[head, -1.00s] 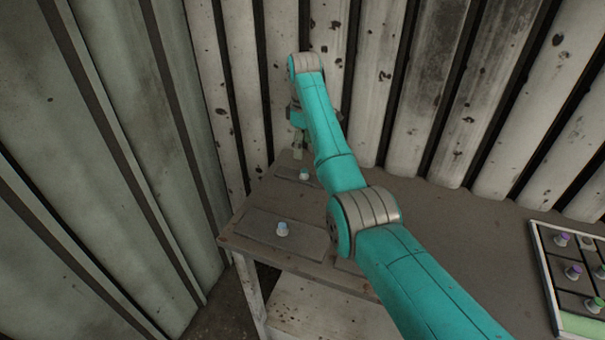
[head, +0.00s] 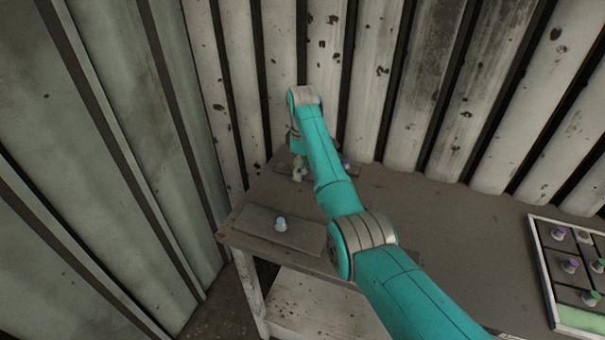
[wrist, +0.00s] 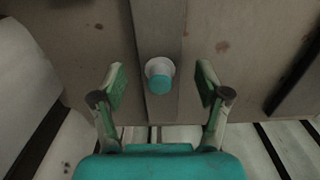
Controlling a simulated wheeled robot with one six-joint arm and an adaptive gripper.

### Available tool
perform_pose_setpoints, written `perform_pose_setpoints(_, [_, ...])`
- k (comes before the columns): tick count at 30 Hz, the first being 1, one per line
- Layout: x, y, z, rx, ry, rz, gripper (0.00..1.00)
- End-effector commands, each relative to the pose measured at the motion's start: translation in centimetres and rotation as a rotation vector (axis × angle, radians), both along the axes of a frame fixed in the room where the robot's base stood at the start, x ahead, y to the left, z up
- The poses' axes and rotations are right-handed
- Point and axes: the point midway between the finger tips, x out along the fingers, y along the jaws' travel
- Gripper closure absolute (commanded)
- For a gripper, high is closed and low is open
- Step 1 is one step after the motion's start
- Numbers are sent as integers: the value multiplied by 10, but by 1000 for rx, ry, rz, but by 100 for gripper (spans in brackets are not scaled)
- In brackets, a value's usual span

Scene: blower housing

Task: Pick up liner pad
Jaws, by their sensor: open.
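In the wrist view a small white piece with a teal top (wrist: 159,75), possibly the liner pad or its knob, stands on a long grey strip (wrist: 164,20). My gripper (wrist: 160,82) is open and empty, one green-padded finger on each side of the piece with clear gaps. In the head view my gripper (head: 299,171) is low over the far left part of the table and hides the piece beneath it. A similar pale-topped piece (head: 281,224) stands on a grey plate (head: 258,228) nearer the front edge. No marking shows which is the liner pad.
A blue-topped piece (head: 347,164) stands at the back, right of my arm. A white-rimmed tray (head: 543,265) with several purple- and green-topped pieces is at the right of the table (head: 450,225). Corrugated walls (head: 400,80) close off the back and left. The middle-right table is clear.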

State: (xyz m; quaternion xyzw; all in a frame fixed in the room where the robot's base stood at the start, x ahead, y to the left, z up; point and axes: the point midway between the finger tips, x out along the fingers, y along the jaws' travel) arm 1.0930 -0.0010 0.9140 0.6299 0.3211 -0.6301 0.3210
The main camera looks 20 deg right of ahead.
Motion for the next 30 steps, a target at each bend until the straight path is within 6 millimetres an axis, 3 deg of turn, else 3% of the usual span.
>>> perform_pose_setpoints(2, [0, 0, 0, 0, 0, 0, 30])
perform_pose_setpoints(9, [0, 0, 0, 0, 0, 0, 90])
perform_pose_setpoints(20, [1, 0, 7, 0, -1, 0, 90])
perform_pose_setpoints(30, [1, 0, 65, 0, -3, 0, 90])
